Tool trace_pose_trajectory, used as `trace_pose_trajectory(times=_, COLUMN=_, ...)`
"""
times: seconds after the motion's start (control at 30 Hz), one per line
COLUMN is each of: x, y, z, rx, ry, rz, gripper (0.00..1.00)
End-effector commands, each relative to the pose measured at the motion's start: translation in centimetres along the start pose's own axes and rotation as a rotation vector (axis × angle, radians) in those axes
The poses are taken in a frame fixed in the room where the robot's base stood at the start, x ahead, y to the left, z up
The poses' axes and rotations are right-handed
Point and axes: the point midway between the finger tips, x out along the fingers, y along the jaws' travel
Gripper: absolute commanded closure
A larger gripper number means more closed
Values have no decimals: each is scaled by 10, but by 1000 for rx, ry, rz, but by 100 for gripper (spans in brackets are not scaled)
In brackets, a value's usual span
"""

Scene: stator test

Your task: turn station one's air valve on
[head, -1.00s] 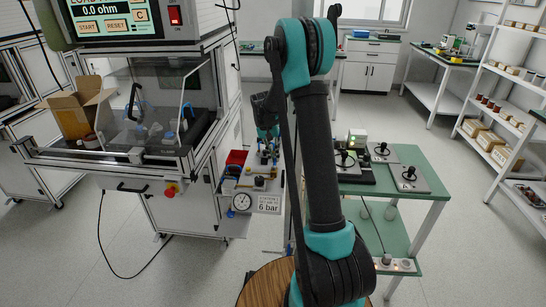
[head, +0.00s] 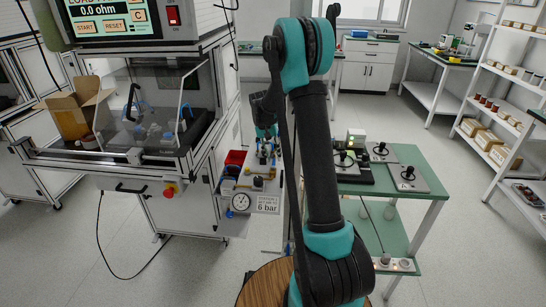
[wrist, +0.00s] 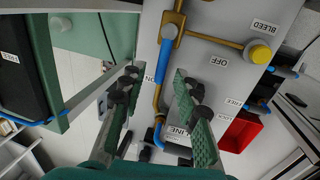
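In the wrist view a blue valve lever (wrist: 167,54) sits on a brass pipe of a light grey panel (wrist: 212,20). The lever lies roughly along the pipe. An OFF label (wrist: 220,61) is to its right; another label beside the lever's lower end is partly hidden. My gripper (wrist: 157,77) is open, one green-padded finger on each side of the lever's lower end, with nothing held. I cannot tell how far the fingertips are from the panel. In the head view my gripper (head: 266,133) is over the panel, small and partly hidden by my arm.
A yellow knob (wrist: 261,53) by the BLEED label and a red bin (wrist: 241,132) are right of the lever. In the head view a pressure gauge (head: 241,201) and a 6 bar sign (head: 267,203) are on the panel's front. A green table (head: 432,208) stands to the right.

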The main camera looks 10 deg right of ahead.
Motion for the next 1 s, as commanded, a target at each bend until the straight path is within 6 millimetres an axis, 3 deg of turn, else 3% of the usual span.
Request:
trace_pose_trajectory(times=0.6, x=-105, y=0, z=0, rx=0, ry=0, rz=0, gripper=68)
trace_pose_trajectory(times=1.0, x=-116, y=0, z=0, rx=0, ry=0, rz=0, gripper=68)
